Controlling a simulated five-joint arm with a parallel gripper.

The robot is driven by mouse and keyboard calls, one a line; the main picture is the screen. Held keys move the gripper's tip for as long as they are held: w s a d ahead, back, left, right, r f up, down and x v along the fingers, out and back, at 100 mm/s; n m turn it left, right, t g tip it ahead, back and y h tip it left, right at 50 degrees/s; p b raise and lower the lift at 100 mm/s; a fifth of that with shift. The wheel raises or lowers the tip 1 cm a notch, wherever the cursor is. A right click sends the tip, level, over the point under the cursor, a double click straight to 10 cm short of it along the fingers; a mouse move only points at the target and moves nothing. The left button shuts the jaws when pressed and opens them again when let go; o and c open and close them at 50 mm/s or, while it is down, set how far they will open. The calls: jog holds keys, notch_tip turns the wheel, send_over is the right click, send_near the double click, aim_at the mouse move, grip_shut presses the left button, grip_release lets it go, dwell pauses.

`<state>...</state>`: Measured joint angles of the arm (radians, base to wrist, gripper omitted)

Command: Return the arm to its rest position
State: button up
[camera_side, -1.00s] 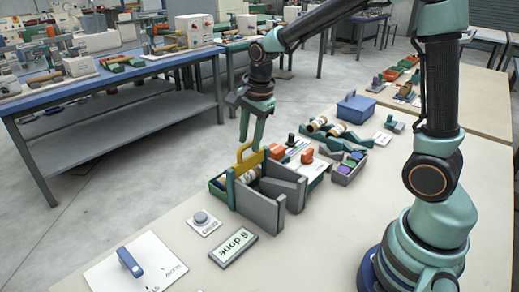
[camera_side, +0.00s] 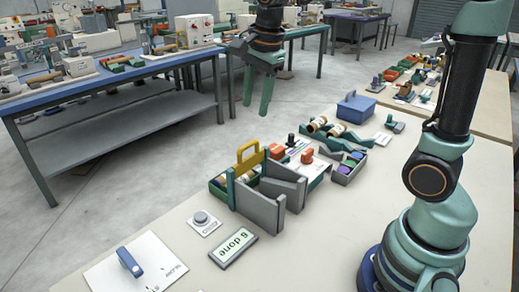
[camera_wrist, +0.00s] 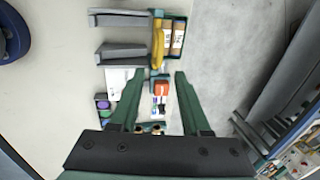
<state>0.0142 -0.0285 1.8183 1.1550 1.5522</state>
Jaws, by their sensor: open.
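My gripper (camera_side: 257,93) is open and empty, high above the far left edge of the table in the side view. Its two green fingers point down, apart, with nothing between them. In the wrist view the gripper (camera_wrist: 154,75) looks down from a height on the bench items. The arm's upper links run out of the top of the side view. The grey winder frame (camera_side: 262,205) with a yellow handle (camera_side: 247,155) stands on the table below. A green tray with rolls (camera_wrist: 174,38) sits beside it.
A "6 done" sign (camera_side: 233,248), a round button (camera_side: 201,219) and a white plate with a blue lever (camera_side: 130,262) lie in front. A cradle with rolls (camera_side: 333,138), a blue box (camera_side: 356,108) and a grey bin (camera_side: 349,167) stand behind. The table's front right is clear.

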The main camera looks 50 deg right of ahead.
jog(key=shift+s+r, duration=0.2)
jog(key=shift+r, duration=0.6)
jog(key=s+f+n+t, duration=0.3)
jog(key=s+n, duration=0.8)
jog(key=n, duration=0.7)
jog(key=shift+a+f, duration=0.3)
jog(key=shift+f, duration=0.05)
